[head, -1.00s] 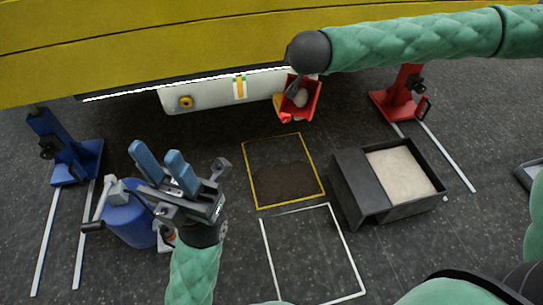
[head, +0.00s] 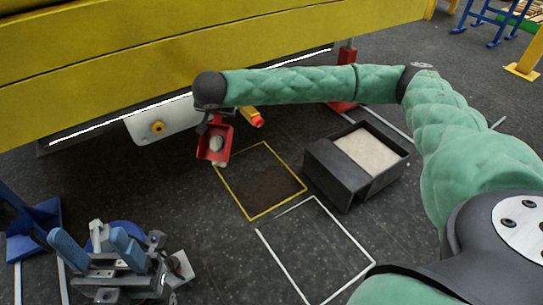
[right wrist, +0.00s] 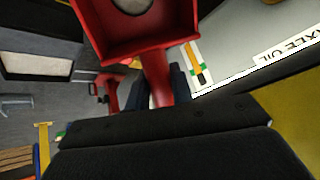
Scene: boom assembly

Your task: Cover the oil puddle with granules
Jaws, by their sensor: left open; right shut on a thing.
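The oil puddle (head: 268,187) is a dark brown patch inside the yellow floor outline (head: 225,185). My right gripper (head: 212,122) is shut on a red scoop (head: 222,155), mostly hidden behind my arm's end. The scoop hangs near the outline's far left corner, with a pale lump of granules (head: 216,143) in it. In the right wrist view the scoop (right wrist: 150,48) fills the top middle, its handle between the fingers. The dark box (head: 335,172) of pale granules (head: 366,150) stands right of the puddle. My left gripper (head: 92,245) is open and empty at lower left.
A yellow beam (head: 150,60) with a white plate (head: 150,127) hangs low behind the scoop. A red-and-yellow object (head: 251,117) is just right of it. A blue stand (head: 35,222) is at left. A white floor outline (head: 283,267) in front is empty.

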